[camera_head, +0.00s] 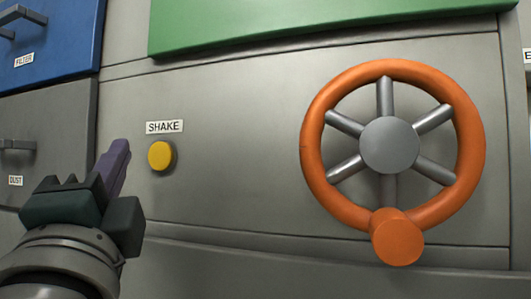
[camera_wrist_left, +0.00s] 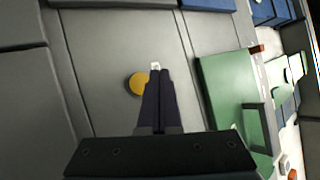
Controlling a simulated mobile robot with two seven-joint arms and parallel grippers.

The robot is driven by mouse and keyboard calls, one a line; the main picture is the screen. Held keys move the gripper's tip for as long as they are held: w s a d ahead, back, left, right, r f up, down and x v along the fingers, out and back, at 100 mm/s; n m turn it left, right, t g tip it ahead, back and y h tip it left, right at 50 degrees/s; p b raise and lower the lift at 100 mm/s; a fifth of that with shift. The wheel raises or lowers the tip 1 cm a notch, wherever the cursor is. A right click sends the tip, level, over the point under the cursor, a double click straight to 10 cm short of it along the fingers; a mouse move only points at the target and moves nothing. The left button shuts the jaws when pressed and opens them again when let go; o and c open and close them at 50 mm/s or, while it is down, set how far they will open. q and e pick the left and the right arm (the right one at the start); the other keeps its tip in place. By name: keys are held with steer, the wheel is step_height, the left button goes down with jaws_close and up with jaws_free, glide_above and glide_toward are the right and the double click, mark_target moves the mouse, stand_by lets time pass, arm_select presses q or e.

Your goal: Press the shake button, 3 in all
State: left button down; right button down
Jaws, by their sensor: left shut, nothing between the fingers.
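The yellow round shake button (camera_head: 161,156) sits on the grey panel, under a white label (camera_head: 164,127) that reads SHAKE. My left gripper (camera_head: 120,150) is shut and empty, and shows to the left of the button in the head view. In the left wrist view, the closed fingertips (camera_wrist_left: 158,74) lie just beside the button (camera_wrist_left: 137,85) and cover its right edge. A gap or contact between the fingertips and the button cannot be told. My right gripper is not in view.
A large orange handwheel (camera_head: 313,172) with grey spokes and a knob (camera_head: 398,238) stands out from the panel on the right. A green panel (camera_head: 300,24) is above. A blue FILTER drawer (camera_head: 60,50) and a grey DUST drawer (camera_head: 55,130), both with handles, are at the left.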

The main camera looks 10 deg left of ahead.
mark_target(155, 146)
arm_select(q)
steer(key=shift+w+d+b, duration=0.1)
steer(key=shift+w+b, duration=0.45)
steer(key=shift+w, duration=1.1)
steer(key=shift+w, duration=0.15)
stand_by(0.7)
steer(key=shift+w+b, duration=0.3)
steer(key=shift+w+d+b, duration=0.1)
steer(key=shift+w+b, duration=0.2)
steer(key=shift+w, duration=0.1)
stand_by(0.6)
steer(key=shift+s, duration=0.85)
